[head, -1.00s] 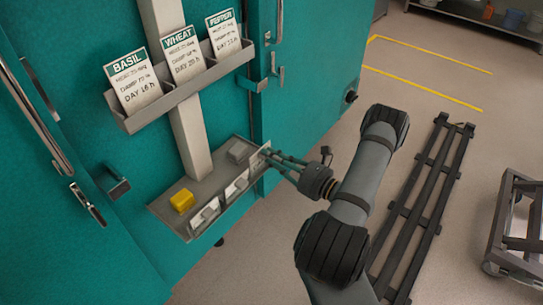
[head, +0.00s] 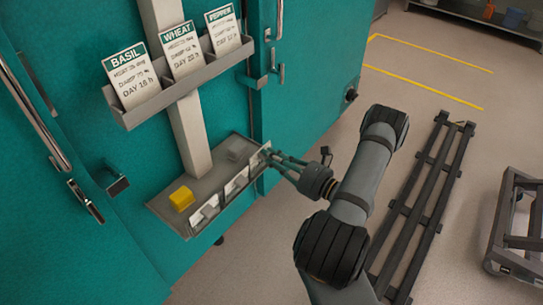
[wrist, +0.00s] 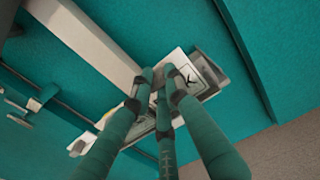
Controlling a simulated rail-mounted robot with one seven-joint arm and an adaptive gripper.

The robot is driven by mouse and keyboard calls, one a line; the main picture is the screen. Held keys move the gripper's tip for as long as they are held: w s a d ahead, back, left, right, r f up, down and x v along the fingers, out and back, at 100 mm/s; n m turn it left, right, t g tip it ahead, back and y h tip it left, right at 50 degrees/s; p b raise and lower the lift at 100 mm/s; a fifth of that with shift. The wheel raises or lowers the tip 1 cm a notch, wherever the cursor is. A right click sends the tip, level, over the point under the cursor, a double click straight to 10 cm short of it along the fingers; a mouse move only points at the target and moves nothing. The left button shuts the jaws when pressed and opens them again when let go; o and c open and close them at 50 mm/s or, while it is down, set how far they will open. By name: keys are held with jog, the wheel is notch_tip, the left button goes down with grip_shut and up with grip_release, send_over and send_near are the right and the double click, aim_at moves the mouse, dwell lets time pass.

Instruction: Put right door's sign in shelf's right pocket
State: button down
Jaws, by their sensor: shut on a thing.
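The lower shelf (head: 165,207) is a grey tray on the post between the teal doors, with a row of pockets along its front edge. White signs stand in its left pocket (head: 205,213) and middle pocket (head: 236,185). My gripper (head: 267,152) is at the shelf's right end, by the right pocket. In the wrist view my gripper's fingers (wrist: 161,78) are shut on a white sign (wrist: 206,68) with a black mark. My fingers cover part of this sign, and I cannot tell how deep it sits in the pocket.
A yellow block (head: 181,198) and a grey block (head: 239,150) lie on the shelf. Above is a rack (head: 128,122) with BASIL, WHEAT and PEPPER cards. Door handles (head: 281,40) stick out nearby.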

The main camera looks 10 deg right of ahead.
jog(key=shift+f, duration=0.2)
jog(key=c, duration=1.6)
grip_release()
jog(key=shift+c, duration=0.2)
jog(key=v, duration=0.7)
jog(key=shift+s+p, duration=0.2)
jog(key=shift+p, duration=0.1)
jog(key=shift+d, duration=0.1)
jog(key=x, duration=0.7)
jog(key=shift+b, duration=0.35)
